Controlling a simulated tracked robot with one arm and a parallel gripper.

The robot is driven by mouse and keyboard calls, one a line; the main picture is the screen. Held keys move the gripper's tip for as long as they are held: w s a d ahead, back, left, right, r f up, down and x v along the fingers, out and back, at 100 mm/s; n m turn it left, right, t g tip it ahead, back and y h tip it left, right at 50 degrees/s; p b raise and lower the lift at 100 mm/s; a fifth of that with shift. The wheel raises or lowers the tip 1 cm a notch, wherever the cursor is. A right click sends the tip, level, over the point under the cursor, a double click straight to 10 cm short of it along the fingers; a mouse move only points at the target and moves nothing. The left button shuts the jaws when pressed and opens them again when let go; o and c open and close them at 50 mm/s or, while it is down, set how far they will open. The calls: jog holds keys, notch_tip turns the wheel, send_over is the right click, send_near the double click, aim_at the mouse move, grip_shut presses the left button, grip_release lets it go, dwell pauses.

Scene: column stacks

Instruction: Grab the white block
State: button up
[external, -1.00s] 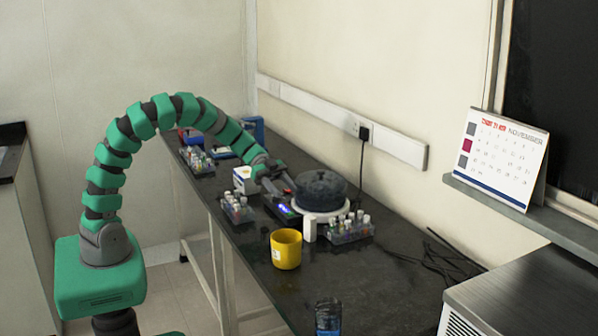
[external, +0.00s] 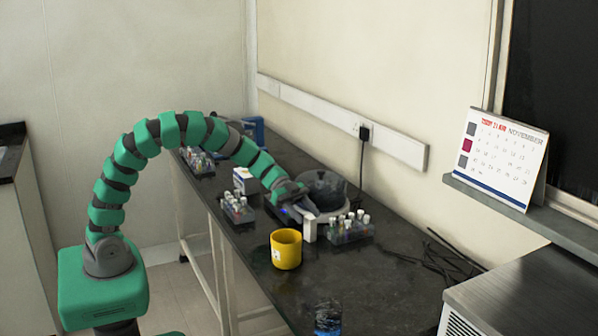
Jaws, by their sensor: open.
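The small white block (external: 309,232) stands upright on the dark bench, in front of the round dark-lidded device and left of a rack of tubes. My gripper (external: 312,212) is open, just above the block and in front of the device. Its fingers point down and to the right. The fingertips are small here, and I cannot tell whether they touch the block or are beside it.
The dark device (external: 325,188) is close behind my gripper. A tube rack (external: 351,230) is to the right, a yellow mug (external: 286,249) in front, and another tube rack (external: 238,208) and a white box (external: 245,181) to the left. Black cables (external: 440,262) lie at the right.

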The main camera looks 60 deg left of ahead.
jog(key=shift+d+f, duration=0.1)
jog(key=shift+d, duration=0.1)
jog(key=c, duration=1.1)
jog(key=shift+o, duration=0.2)
